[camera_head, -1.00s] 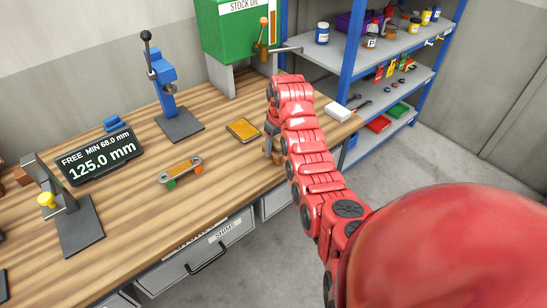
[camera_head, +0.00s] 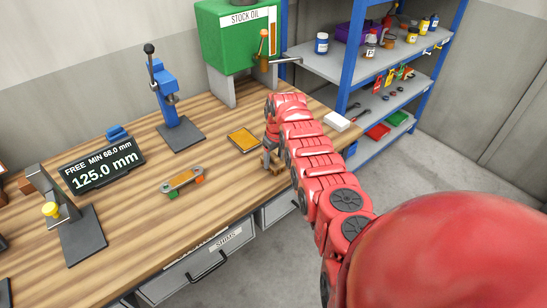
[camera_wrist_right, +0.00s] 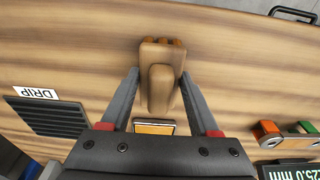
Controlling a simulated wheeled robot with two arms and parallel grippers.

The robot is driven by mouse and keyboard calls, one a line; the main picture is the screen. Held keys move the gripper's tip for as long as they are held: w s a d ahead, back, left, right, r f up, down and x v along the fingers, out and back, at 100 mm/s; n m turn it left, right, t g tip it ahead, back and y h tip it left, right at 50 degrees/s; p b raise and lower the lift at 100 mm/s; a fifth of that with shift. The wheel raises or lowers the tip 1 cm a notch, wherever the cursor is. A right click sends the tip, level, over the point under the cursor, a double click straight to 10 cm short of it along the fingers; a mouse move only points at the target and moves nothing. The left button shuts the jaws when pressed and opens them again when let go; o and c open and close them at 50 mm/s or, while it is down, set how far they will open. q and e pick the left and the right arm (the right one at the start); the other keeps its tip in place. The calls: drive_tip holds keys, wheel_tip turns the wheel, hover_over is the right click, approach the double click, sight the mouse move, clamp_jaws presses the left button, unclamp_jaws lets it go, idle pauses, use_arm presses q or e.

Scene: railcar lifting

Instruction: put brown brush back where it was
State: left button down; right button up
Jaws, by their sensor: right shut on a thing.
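The brown brush (camera_wrist_right: 160,78) is in the right wrist view, a wooden block with a rounded raised handle. My right gripper (camera_wrist_right: 160,82) is shut on it, with one grey finger on each side. In the head view the right gripper (camera_head: 269,158) points down near the bench's front edge, left of my red arm. A small part of the brush (camera_head: 276,169) shows beneath it. I cannot tell whether the brush touches the bench (camera_head: 225,190) or hangs just above it. My left gripper is not in view.
A green oil tank (camera_head: 238,45) stands behind, with a white block (camera_head: 337,121) to the right. The DRIP grate (camera_wrist_right: 48,117) shows in the wrist view. Bare bench surrounds the brush.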

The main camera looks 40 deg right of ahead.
drive_tip(key=shift+f, duration=0.15)
drive_tip(key=o, duration=1.3)
